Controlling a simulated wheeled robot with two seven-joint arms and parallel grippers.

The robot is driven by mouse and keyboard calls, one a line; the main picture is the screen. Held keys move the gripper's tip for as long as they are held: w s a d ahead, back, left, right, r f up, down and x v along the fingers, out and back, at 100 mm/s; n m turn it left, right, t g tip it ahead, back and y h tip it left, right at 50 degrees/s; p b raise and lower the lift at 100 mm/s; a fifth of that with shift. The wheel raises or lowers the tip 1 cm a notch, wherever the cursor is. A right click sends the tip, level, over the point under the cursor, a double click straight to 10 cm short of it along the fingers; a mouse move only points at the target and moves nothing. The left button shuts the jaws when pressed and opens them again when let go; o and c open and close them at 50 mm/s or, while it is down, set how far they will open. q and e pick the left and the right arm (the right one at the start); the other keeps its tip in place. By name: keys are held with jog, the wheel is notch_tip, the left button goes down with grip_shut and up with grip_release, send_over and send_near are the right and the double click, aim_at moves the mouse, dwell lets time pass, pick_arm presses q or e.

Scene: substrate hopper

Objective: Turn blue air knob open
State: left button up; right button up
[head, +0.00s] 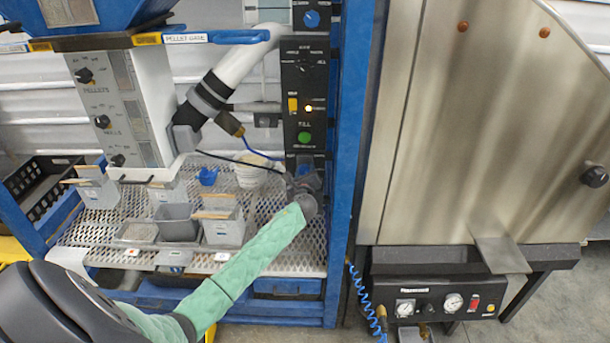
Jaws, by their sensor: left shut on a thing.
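My left arm in its green sleeve reaches up from the lower left. My left gripper (306,184) is at the lower end of the black control panel (289,80), at a small fitting below the green button. It is shut on the blue air knob there, which the jaws mostly hide, so its turn position cannot be read. Another blue knob (311,18) shows clear on the black panel at the top. My right gripper is not in view.
Grey scoops and bins (178,222) and a white tub (250,170) stand on the mesh shelf (280,240) left of my gripper. A blue frame post (345,150) rises close on the right. A steel cabinet (480,130) stands beyond it.

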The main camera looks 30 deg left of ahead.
pick_arm(q)
jog(key=n+b, duration=0.2)
jog(key=n, duration=0.3)
jog(key=shift+d+b, duration=0.1)
jog(key=shift+b, duration=0.2)
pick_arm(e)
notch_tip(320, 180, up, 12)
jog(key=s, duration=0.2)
pick_arm(q)
jog(key=n+b, duration=0.2)
jog(key=n, duration=0.2)
jog(key=shift+n, duration=0.4)
jog(key=n+b, duration=0.1)
jog(key=n, duration=0.2)
jog(key=shift+b, duration=0.3)
jog(key=shift+r+n, duration=0.1)
jog(key=shift+n, duration=0.6)
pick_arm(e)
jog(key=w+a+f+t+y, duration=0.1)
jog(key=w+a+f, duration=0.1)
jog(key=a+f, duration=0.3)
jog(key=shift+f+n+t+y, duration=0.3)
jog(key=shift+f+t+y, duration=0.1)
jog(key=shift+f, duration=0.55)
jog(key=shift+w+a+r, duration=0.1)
pick_arm(q)
jog(key=o, duration=1)
jog(key=shift+s+b, duration=0.1)
jog(key=shift+b, duration=0.2)
